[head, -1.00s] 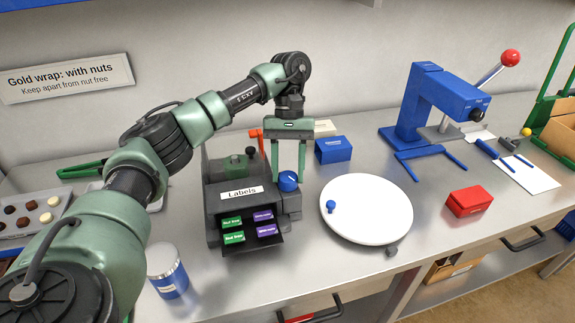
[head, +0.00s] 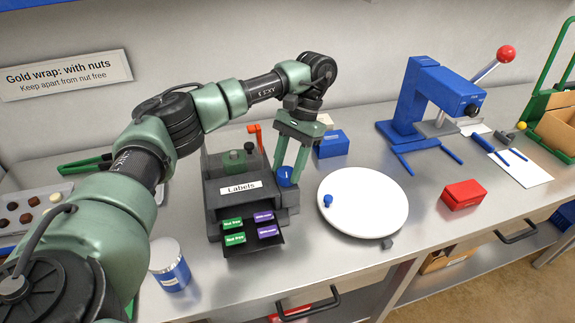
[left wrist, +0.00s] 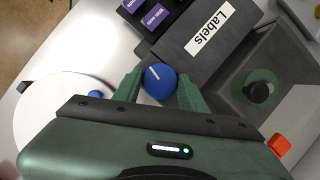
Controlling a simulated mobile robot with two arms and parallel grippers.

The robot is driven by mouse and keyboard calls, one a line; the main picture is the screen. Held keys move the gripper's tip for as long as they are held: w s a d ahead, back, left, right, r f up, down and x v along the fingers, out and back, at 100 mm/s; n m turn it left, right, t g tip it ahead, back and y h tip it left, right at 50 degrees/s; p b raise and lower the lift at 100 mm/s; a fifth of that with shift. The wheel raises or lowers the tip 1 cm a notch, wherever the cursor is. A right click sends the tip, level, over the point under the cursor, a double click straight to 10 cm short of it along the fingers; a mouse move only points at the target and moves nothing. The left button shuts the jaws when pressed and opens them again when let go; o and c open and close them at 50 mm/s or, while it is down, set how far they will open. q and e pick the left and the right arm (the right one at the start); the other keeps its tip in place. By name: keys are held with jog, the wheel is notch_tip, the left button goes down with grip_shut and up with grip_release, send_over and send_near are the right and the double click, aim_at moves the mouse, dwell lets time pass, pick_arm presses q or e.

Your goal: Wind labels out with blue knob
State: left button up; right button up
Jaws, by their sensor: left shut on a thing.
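The dark label machine (head: 222,195) marked "Labels" stands on the bench. Its open front tray holds green (head: 233,223) and purple (head: 264,217) labels. The blue knob (head: 285,176) is on the machine's right side. In the left wrist view the knob (left wrist: 159,78) shows a white line on its face. My left gripper (head: 288,174) comes down over it from above, shut on it with one green finger on each side. The finger nearer the camera hides part of the knob in the head view. My right gripper is not in view.
A white round turntable (head: 375,215) with a small blue knob stands close to the right of the machine. An orange lever (head: 255,134) rises behind the machine. A blue box (head: 332,144), a red box (head: 462,194) and a blue press (head: 420,95) are farther right. A blue-and-white tin (head: 172,268) stands in front left.

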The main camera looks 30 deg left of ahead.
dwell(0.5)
pick_arm(q)
jog(key=o, duration=1.4)
jog(key=shift+c, duration=0.2)
jog(key=p+v, duration=0.1)
jog(key=v, duration=0.6)
jog(key=shift+w+r, duration=0.2)
jog(key=shift+r, duration=0.2)
jog(key=shift+f, duration=0.1)
